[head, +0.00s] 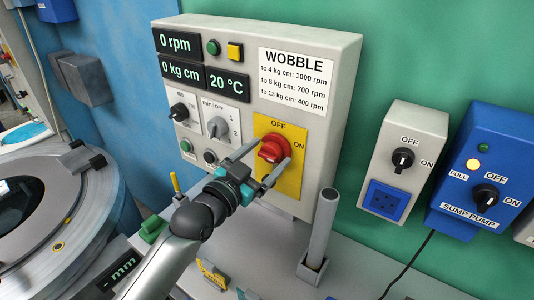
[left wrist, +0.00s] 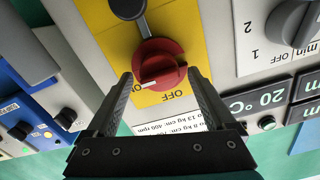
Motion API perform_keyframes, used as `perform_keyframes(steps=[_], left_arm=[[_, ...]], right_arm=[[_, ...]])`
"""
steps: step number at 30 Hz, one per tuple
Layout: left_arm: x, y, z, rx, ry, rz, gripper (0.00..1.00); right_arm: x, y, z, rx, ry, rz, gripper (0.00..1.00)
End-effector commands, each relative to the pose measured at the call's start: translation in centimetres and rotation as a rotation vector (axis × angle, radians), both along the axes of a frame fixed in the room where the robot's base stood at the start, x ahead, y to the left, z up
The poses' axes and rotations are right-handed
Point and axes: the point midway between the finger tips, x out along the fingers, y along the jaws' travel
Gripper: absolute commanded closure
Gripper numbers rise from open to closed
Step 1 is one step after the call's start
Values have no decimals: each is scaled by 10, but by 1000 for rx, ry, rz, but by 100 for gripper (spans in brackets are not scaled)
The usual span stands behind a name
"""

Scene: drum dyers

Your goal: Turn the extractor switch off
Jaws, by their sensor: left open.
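The red rotary switch (head: 272,149) sits on a yellow plate (head: 288,185) marked OFF and ON, low on the grey control panel; I see no word "extractor" on it. My left gripper (head: 271,158) is open, with one finger on each side of the red knob. In the left wrist view the knob (left wrist: 158,62) lies between and beyond the two fingertips (left wrist: 160,76). A white mark on the knob appears to point toward the ON side. I cannot tell whether the fingers touch the knob. My right gripper is not in view.
Left of the yellow plate are a black knob (head: 179,111) and a grey knob (head: 217,127). A grey upright tube (head: 320,225) stands below right. Right of the panel are a switch box with a blue socket (head: 384,200) and the blue sump pump box (head: 512,135).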

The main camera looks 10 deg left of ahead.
Motion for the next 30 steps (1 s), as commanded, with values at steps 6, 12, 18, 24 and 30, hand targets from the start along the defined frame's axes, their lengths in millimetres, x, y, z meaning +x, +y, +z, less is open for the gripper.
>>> perform_keyframes(steps=[6, 12, 18, 24, 30], left_arm=[[4, -2, 0, 0, -1, 0, 12], [3, -2, 0, -1, -1, 0, 19], [3, -1, 0, -1, -1, 0, 41], [3, -1, 0, -1, -1, 0, 64], [3, -1, 0, -1, 0, 0, 86]], right_arm=[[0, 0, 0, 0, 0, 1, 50], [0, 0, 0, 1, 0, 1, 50], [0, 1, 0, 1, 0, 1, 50], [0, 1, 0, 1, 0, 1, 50], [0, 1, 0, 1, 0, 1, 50]])
